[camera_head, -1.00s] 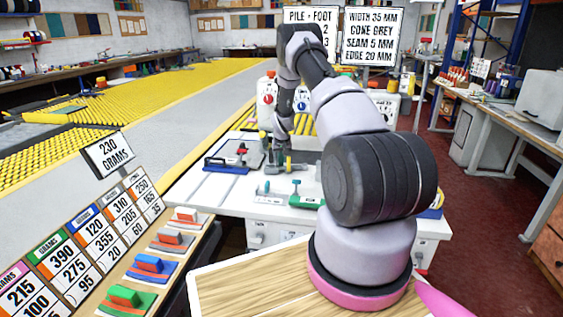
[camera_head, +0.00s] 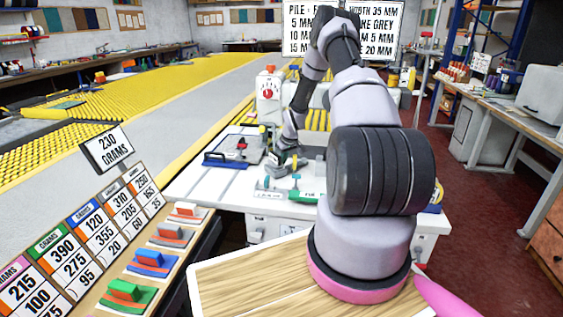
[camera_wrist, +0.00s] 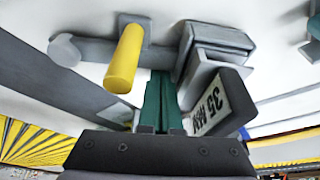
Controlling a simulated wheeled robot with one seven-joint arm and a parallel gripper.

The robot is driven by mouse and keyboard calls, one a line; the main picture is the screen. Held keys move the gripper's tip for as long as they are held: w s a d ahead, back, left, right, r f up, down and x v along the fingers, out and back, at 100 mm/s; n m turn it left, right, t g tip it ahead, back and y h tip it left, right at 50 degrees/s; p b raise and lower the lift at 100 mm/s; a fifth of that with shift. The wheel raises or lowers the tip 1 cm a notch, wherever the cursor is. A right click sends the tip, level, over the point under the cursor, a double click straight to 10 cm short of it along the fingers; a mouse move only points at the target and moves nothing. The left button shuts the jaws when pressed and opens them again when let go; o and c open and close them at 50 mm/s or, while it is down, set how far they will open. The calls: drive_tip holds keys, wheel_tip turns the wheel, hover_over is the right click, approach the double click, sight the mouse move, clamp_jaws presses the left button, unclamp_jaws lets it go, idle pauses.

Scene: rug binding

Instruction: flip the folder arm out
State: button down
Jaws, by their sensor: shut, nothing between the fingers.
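In the wrist view, a grey arm-like fitting with a yellow handle (camera_wrist: 124,60) sticks out over the white machine top, left of my fingers. A grey block (camera_wrist: 215,50) with a dark plate marked 35 MM (camera_wrist: 215,108) sits just right of my fingers. I cannot tell for sure which of these parts is the folder arm. My gripper (camera_wrist: 160,95) is shut, its teal fingers close together and empty between the yellow handle and the block; contact cannot be told. In the head view, my gripper (camera_head: 284,166) is low over the machine top and hides part of the fitting.
The white machine table (camera_head: 215,190) carries a blue-based fixture (camera_head: 226,160) at left and a green clamp-like part (camera_head: 306,196) close in front. Red floor is open at right.

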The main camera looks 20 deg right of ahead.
drive_tip(key=shift+s+d+n+y, duration=0.15)
drive_tip(key=shift+s+n+y, duration=0.15)
drive_tip(key=shift+s+n, duration=0.6)
drive_tip(key=shift+s+d, duration=0.1)
drive_tip(key=shift+s, duration=0.6)
drive_tip(key=shift+r, duration=0.1)
